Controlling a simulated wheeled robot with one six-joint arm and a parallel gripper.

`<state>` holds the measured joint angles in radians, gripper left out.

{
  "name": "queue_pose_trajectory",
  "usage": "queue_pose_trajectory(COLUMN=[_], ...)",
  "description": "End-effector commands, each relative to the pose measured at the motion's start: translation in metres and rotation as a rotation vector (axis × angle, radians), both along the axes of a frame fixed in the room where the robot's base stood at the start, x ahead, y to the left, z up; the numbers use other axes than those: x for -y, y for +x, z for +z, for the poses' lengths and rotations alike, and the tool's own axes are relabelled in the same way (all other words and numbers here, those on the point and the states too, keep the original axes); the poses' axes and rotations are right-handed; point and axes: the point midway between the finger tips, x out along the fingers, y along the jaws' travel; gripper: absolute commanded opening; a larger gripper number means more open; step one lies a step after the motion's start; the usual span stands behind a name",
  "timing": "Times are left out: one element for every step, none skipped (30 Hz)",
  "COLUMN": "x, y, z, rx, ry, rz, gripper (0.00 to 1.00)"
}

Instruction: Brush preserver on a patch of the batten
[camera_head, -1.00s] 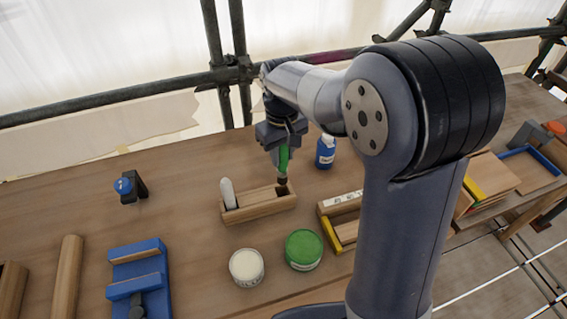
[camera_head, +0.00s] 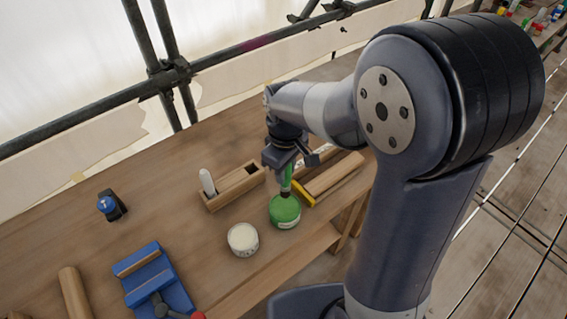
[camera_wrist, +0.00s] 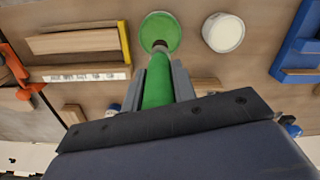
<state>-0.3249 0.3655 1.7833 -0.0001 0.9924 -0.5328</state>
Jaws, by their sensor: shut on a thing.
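My gripper (camera_head: 286,163) is shut on the green handle of a brush (camera_head: 286,178), which points down with its dark tip lowest. The brush also fills the middle of the wrist view (camera_wrist: 158,85). Its tip overlaps the green tin (camera_head: 284,215) in both views; I cannot tell whether it touches what is inside. The green tin shows at the top of the wrist view (camera_wrist: 165,27). A yellow-ended holder (camera_head: 303,194) with a long wooden piece (camera_head: 334,174) lies just right of the tin. I cannot tell for sure which wooden piece is the batten.
A white-topped tin (camera_head: 243,239) stands left of the green one. A wooden rack (camera_head: 236,188) holding a white-ended tool is behind. A blue clamp-like fixture (camera_head: 156,282), a small blue-and-black item (camera_head: 110,205) and a round wooden bar (camera_head: 75,292) are at left. Scaffold poles (camera_head: 165,70) stand behind the bench.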

Motion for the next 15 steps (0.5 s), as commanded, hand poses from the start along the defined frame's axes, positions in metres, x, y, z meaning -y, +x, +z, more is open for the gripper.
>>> queue_pose_trajectory(x=[0.000,0.000,0.000,0.000,0.000,0.000,0.000,0.000,0.000,0.000,0.000,0.000,0.000,0.000,0.000], y=[0.000,0.000,0.000,0.000,0.000,0.000,0.000,0.000,0.000,0.000,0.000,0.000,0.000,0.000,0.000], z=[-0.006,-0.008,-0.012,-0.014,-0.018,-0.022,-0.025,-0.028,-0.033,-0.036,-0.040,-0.044,-0.046,-0.049,-0.052], rx=[-0.001,-0.001,-0.001,-0.001,-0.001,-0.001,-0.001,-0.001,-0.001,-0.001,-0.001,0.000,0.000,0.000,0.000], ry=[-0.001,0.000,0.000,0.000,0.000,0.000,0.000,0.000,0.000,-0.001,-0.001,0.000,0.000,0.000,0.000], rz=[0.000,0.000,-0.001,-0.001,-0.001,-0.001,-0.001,-0.001,-0.001,-0.001,-0.001,-0.001,-0.001,-0.002,-0.002], gripper=[0.03,0.03,0.03,0.03,0.03,0.03,0.03,0.03,0.03,0.03,0.03,0.03,0.03,0.03,0.03])
